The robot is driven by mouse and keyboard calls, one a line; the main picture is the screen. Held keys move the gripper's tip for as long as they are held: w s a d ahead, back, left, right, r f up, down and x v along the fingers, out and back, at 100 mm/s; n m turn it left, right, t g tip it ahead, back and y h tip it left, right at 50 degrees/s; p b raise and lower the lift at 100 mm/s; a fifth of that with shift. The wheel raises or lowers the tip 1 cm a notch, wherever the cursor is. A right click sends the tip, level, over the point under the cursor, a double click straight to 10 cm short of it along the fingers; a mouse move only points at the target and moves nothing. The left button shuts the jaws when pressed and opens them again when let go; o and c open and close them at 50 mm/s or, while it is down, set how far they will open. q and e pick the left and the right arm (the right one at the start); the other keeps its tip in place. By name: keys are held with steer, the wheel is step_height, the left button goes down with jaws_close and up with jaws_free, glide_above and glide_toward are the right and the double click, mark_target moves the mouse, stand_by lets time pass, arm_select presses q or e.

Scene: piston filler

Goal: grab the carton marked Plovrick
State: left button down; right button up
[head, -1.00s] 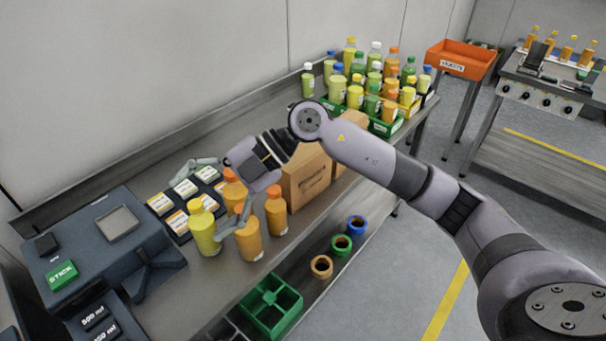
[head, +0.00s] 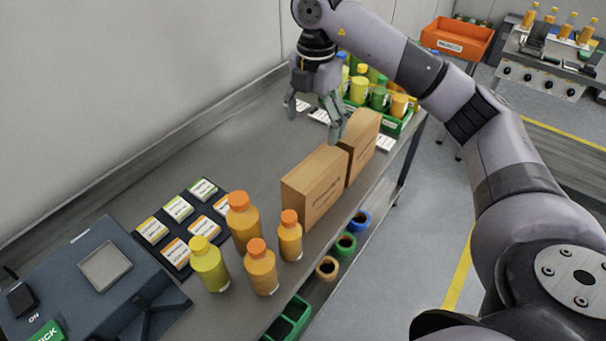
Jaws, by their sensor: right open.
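Two brown cartons stand on the steel bench: a nearer carton (head: 315,190) with print on its front face, and a farther carton (head: 362,147) just behind it to the right. The print is too small to read, so I cannot tell which is marked Plovrick. My right gripper (head: 314,122) is open, with its fingers pointing down and spread. My left gripper is out of view.
Orange and yellow bottles, one of them a yellow bottle (head: 208,266), stand in front of the cartons. A dark tray of labelled blocks (head: 177,208) lies left of them. A green crate of bottles (head: 395,128) stands behind the farther carton.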

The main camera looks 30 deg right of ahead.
glide_above(316, 168)
steer(key=f, duration=0.4)
steer(key=f+p, duration=0.1)
steer(key=f, duration=0.1)
steer(key=shift+s+a+f, duration=0.15)
steer(key=shift+s+a, duration=0.1)
steer(key=shift+s, duration=0.05)
steer(key=f, duration=0.3)
steer(key=shift+w+f+p, duration=0.2)
steer(key=shift+p, duration=0.15)
steer(key=shift+f, duration=1)
steer(key=shift+d+f+p, duration=0.15)
steer(key=shift+f+p, duration=0.2)
steer(key=shift+p, duration=0.25)
steer(key=f, duration=0.1)
steer(key=f+p, duration=0.1)
steer(key=f, duration=0.1)
steer(key=shift+w+d+f, duration=0.3)
steer(key=shift+w, duration=0.05)
steer(key=shift+f, duration=0.4)
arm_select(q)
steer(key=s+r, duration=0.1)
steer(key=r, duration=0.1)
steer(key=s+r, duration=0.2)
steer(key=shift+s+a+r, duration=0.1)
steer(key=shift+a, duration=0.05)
